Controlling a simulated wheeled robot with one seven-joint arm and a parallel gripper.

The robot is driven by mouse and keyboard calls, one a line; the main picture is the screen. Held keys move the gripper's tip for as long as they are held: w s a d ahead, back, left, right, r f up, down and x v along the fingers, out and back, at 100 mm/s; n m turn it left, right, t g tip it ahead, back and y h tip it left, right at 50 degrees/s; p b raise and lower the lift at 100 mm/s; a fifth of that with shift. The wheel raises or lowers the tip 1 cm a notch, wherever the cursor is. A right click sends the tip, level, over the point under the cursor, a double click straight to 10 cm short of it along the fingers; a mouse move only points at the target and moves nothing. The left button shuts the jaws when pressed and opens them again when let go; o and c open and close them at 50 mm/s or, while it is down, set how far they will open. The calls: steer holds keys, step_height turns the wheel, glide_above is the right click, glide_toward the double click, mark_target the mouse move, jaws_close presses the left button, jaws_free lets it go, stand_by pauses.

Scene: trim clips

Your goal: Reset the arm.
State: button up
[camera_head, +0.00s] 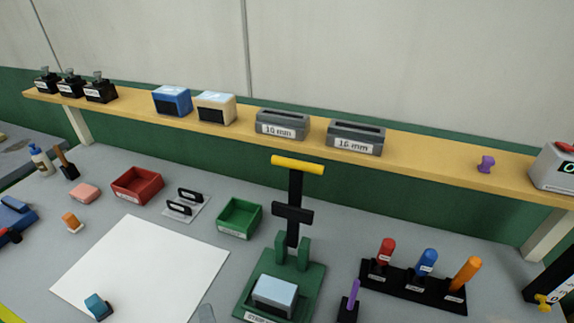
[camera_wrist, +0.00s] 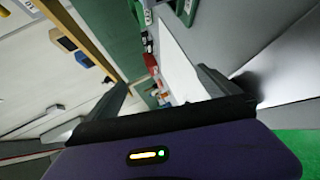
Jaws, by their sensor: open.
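My gripper (camera_wrist: 165,86) shows only in the wrist view. Its two grey fingers stand wide apart with nothing between them. The purple wrist body fills the bottom of that view. The wrist view is tilted: the shelf edge runs down its left side, and the white sheet (camera_wrist: 180,58) lies beyond the fingers. My arm cannot be made out in the head view, so its full pose is hidden.
A grey bench holds a white sheet (camera_head: 140,270), red tray (camera_head: 137,184), green tray (camera_head: 239,218), green press with yellow handle (camera_head: 297,165) and tool rack (camera_head: 412,286). A wooden shelf (camera_head: 225,133) behind carries blocks and grey holders. Small parts lie around the sheet.

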steer(key=s+d+r+m+h, duration=0.1)
steer(key=s+d+m+h, duration=0.1)
steer(key=s+d+m, duration=0.4)
steer(key=s+d+r+m+t+h, duration=0.1)
steer(key=s+d+m, duration=0.6)
steer(key=d, duration=0.9)
steer(key=s+d+m+t+h, duration=0.1)
steer(key=s+d+m+h, duration=0.2)
steer(key=s+d+m, duration=0.3)
steer(key=d+m, duration=0.3)
steer(key=d, duration=0.2)
steer(key=shift+s+r+h+b, duration=0.3)
steer(key=shift+s+r+b, duration=0.05)
steer(key=shift+r+b, duration=0.05)
